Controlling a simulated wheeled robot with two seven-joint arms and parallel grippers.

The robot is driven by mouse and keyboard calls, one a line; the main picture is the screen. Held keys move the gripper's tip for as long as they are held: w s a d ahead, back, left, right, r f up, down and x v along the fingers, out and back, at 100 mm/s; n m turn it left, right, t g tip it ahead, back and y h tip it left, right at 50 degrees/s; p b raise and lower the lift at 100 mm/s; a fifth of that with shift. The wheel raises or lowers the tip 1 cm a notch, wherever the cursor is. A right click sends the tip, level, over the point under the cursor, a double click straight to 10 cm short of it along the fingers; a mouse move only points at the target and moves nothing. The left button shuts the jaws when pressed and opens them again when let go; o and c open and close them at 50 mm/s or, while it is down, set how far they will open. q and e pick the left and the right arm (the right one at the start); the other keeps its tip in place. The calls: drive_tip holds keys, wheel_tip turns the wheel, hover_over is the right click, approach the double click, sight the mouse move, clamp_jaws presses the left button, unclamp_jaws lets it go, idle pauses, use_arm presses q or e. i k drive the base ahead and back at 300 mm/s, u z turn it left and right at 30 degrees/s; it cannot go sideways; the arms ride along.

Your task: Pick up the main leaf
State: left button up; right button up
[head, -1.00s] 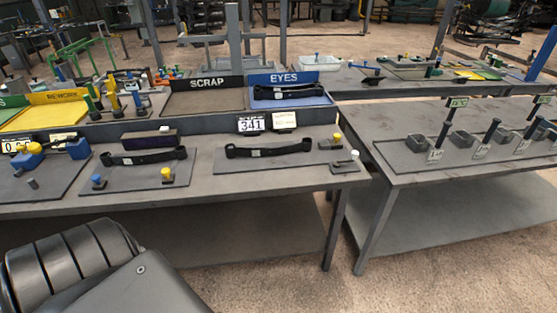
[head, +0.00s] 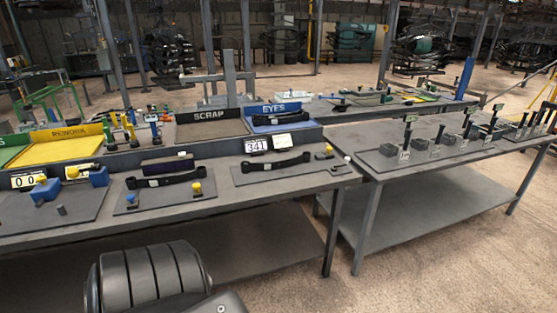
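Two long black leaf springs lie on dark plates on the near bench. One leaf (head: 273,161) is on the right plate, beside the 341 sign. Another leaf (head: 165,181) is on the middle plate, behind a blue-topped and a yellow-topped peg. A further dark leaf (head: 279,119) lies in the blue EYES tray (head: 300,125). I cannot tell which of these is the main leaf. A dark, ribbed part of my own arm shows at the bottom, in front of the bench. Neither gripper's fingers are in view.
The near bench (head: 240,203) has a lower shelf. A SCRAP tray (head: 204,130) and a yellow REWORK tray (head: 60,150) stand along its back. A second bench (head: 440,165) to the right holds small blocks and upright black handles. The floor (head: 450,255) at front right is clear.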

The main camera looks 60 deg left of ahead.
sight(305, 158)
drive_tip(key=z, duration=0.15)
drive_tip(key=i, duration=1.55)
drive_tip(key=u, duration=0.4)
drive_tip(key=i, duration=1.05)
drive_tip(key=u, duration=1.5)
drive_tip(key=i, duration=0.85)
drive_tip(key=u, duration=0.9)
